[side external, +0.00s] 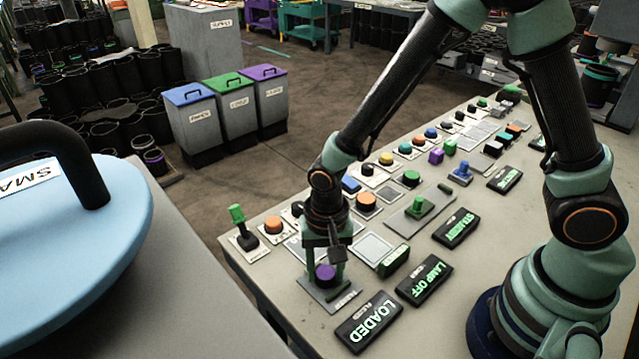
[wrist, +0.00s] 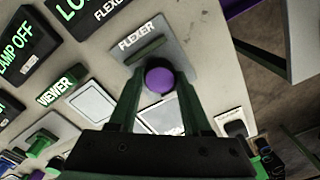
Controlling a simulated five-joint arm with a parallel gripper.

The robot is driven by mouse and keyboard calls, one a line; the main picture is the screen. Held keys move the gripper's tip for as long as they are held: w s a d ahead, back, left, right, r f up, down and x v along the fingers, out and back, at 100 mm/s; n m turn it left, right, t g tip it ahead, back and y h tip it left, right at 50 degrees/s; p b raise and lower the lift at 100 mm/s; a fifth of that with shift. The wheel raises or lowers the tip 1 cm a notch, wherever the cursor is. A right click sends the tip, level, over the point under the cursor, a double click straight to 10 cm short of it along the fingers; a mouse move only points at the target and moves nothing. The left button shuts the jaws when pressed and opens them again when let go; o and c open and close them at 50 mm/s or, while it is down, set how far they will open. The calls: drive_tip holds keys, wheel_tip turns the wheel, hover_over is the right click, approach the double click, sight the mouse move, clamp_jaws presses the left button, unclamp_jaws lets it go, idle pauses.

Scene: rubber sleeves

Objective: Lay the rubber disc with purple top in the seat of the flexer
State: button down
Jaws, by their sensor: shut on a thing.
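The rubber disc with purple top (side external: 325,274) is between the fingers of my gripper (side external: 325,266), low over the flexer plate. In the wrist view the purple disc (wrist: 159,80) sits between the two green fingertips (wrist: 160,87), which are shut on it. The flexer (wrist: 183,55) is a grey plate with its name on it and a dark green bar beside the disc; it also shows in the side view (side external: 318,296). The disc and fingers hide the seat. I cannot tell whether the disc touches the plate.
A black LOADED sign (side external: 369,321) stands close to the flexer, with a LAMP OFF sign (side external: 424,280) beyond it. A green lever (side external: 241,228) and an orange button (side external: 273,225) are left of my gripper. A viewer block (side external: 394,261) is to the right.

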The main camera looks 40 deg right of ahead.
sight(326, 273)
drive_tip(key=shift+f, duration=0.1)
drive_tip(key=c, duration=0.6)
unclamp_jaws()
wheel_tip(326, 273, up, 12)
drive_tip(key=shift+s+d+r+n+t, duration=0.45)
drive_tip(key=shift+d+r+n+t, duration=0.65)
drive_tip(key=shift+d+r, duration=1.2)
drive_tip(key=shift+s+d+r+n+t, duration=0.4)
drive_tip(key=shift+d+r+n+t, duration=0.35)
drive_tip(key=shift+d+r+n, duration=1.4)
drive_tip(key=shift+s+d+r+n+t, duration=0.5)
drive_tip(key=shift+d+r+t, duration=0.8)
drive_tip(key=shift+d, duration=1.75)
drive_tip(key=shift+r+g, duration=0.35)
